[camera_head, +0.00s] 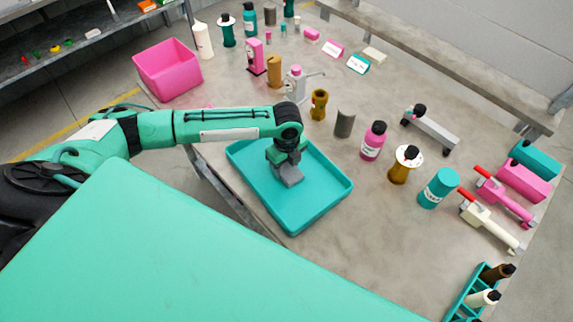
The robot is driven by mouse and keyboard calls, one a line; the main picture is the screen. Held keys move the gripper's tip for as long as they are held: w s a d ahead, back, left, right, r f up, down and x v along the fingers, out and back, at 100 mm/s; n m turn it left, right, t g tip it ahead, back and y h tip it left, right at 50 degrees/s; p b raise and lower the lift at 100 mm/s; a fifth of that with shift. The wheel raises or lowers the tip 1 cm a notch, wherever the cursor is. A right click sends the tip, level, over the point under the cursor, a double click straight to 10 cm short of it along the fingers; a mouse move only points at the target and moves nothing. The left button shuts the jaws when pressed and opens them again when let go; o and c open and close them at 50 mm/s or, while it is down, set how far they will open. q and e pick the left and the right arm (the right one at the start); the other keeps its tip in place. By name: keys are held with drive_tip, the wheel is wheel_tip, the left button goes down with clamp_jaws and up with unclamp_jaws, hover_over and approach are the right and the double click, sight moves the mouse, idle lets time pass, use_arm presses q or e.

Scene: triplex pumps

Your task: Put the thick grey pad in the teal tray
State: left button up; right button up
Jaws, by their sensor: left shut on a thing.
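The teal tray (318,204) lies on the grey table, a shallow open tray with raised walls. The fingertips are partly hidden by the wrist. My right gripper does not show.
A pink bin (168,69) stands at the back left. A grey cylinder (344,122), a pink bottle (373,141) and a teal can (438,188) stand behind and right of the tray. A teal caddy (478,292) holds bottles at the lower right.

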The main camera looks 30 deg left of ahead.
sight(287, 168)
use_arm(q)
drive_tip(key=shift+f, duration=0.5)
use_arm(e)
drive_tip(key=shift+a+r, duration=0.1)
use_arm(q)
drive_tip(key=shift+f, duration=0.1)
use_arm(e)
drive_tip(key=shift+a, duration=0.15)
use_arm(q)
drive_tip(key=o, duration=0.9)
drive_tip(key=shift+o, duration=0.2)
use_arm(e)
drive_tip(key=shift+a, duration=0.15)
use_arm(q)
wheel_tip(287, 168, up, 12)
drive_tip(key=b, duration=0.2)
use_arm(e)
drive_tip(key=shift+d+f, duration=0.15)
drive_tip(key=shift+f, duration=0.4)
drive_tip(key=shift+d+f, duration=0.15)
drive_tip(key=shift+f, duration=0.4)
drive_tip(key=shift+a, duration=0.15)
